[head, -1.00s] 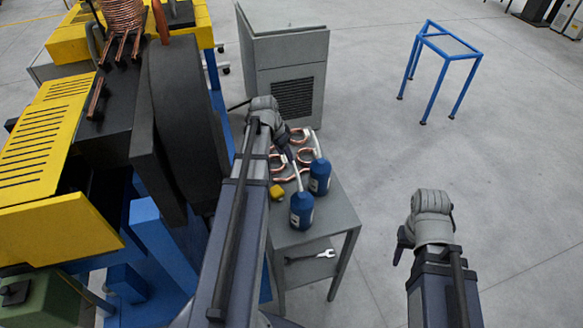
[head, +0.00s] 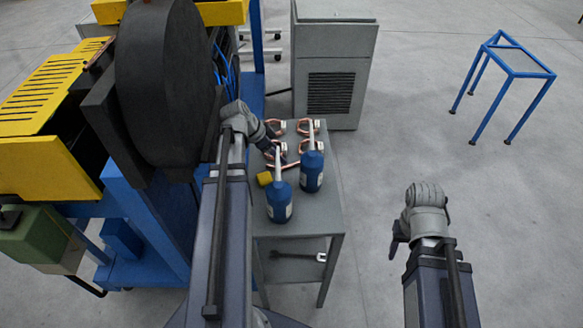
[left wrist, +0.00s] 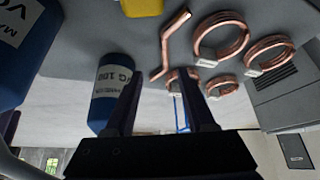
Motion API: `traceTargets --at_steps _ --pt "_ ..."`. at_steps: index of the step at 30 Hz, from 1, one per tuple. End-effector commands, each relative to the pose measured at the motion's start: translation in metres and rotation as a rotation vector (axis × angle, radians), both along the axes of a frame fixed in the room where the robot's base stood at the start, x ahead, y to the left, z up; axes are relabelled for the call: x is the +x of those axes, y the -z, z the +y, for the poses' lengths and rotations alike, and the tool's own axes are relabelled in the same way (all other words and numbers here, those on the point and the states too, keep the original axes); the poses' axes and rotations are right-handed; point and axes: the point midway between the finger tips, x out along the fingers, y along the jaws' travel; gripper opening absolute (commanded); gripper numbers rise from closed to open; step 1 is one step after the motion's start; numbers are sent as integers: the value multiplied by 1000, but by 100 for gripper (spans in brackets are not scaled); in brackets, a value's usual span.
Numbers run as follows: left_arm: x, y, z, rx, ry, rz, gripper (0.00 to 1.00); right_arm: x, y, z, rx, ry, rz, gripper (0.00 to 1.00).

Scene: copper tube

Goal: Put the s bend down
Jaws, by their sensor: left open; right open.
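The s bend (left wrist: 170,45), a thin copper tube with two bends, lies on the grey table (left wrist: 90,45) in the left wrist view. In the head view it shows as a short copper line (head: 285,166) behind the blue bottles. My left gripper (head: 272,146) is over the table's copper parts. In the left wrist view its two fingers (left wrist: 163,85) are apart with nothing held between them, and the s bend is beyond their tips. My right gripper (head: 397,240) is open and empty over the floor, right of the table.
Several copper rings (left wrist: 221,37) lie beside the s bend. Two blue bottles (head: 279,201) (head: 311,171) and a yellow block (head: 264,179) stand close by. A wrench (head: 300,256) lies on the lower shelf. A big dark wheel (head: 165,85) rises left of my left arm.

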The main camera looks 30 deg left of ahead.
Motion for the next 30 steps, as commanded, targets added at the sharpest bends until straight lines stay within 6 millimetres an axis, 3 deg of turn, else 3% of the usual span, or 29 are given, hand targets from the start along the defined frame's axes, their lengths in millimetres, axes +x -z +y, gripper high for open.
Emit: traceTargets --at_steps 12,20,30 --pt "10 24 -6 -1 0 1 55 0 24 0 0 0 0 50" --pt "13 27 -7 0 -1 1 55 0 27 0 0 0 0 50" --pt "33 65 -13 1 0 1 55 0 64 0 0 0 0 50"
